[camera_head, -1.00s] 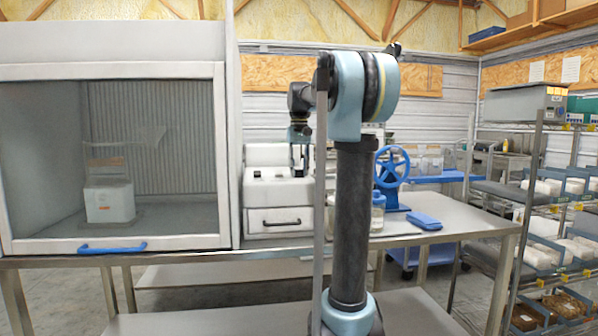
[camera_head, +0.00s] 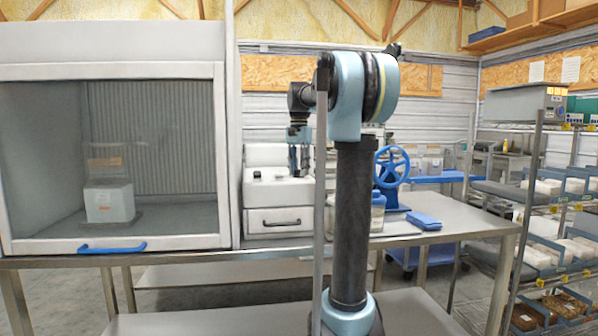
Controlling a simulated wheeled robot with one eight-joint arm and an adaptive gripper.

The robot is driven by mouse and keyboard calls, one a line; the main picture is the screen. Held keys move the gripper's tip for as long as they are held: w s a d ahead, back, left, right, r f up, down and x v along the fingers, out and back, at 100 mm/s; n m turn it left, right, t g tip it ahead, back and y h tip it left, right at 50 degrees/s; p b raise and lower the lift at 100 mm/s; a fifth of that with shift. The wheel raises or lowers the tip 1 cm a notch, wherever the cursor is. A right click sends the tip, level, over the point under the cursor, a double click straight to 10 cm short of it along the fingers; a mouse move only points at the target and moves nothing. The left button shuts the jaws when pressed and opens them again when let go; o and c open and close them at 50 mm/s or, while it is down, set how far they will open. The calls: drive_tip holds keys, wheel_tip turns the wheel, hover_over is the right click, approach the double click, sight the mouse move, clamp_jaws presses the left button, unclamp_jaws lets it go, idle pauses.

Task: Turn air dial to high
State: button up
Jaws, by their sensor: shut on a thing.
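A white boxy machine (camera_head: 279,222) with a front drawer stands on the steel table, right of the glass-fronted cabinet. Small dark controls (camera_head: 257,175) show on its upper face, too small to read. My gripper (camera_head: 299,174) points down at the right part of that upper face, fingers close together. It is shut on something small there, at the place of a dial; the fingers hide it. I cannot tell the air dial's setting or markings.
The large cabinet (camera_head: 232,130) with a blue handle (camera_head: 112,247) stands close on the left. A blue handwheel (camera_head: 391,167), a lidded jar (camera_head: 378,212) and a blue flat object (camera_head: 424,221) are right of my arm. Loaded shelves (camera_head: 540,200) stand at far right.

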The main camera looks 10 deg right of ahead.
drive_tip(key=shift+w, duration=0.1)
idle(0.4)
drive_tip(key=o, duration=1.1)
drive_tip(key=shift+r, duration=0.1)
wheel_tip(320, 180, up, 12)
drive_tip(key=shift+f, duration=0.15)
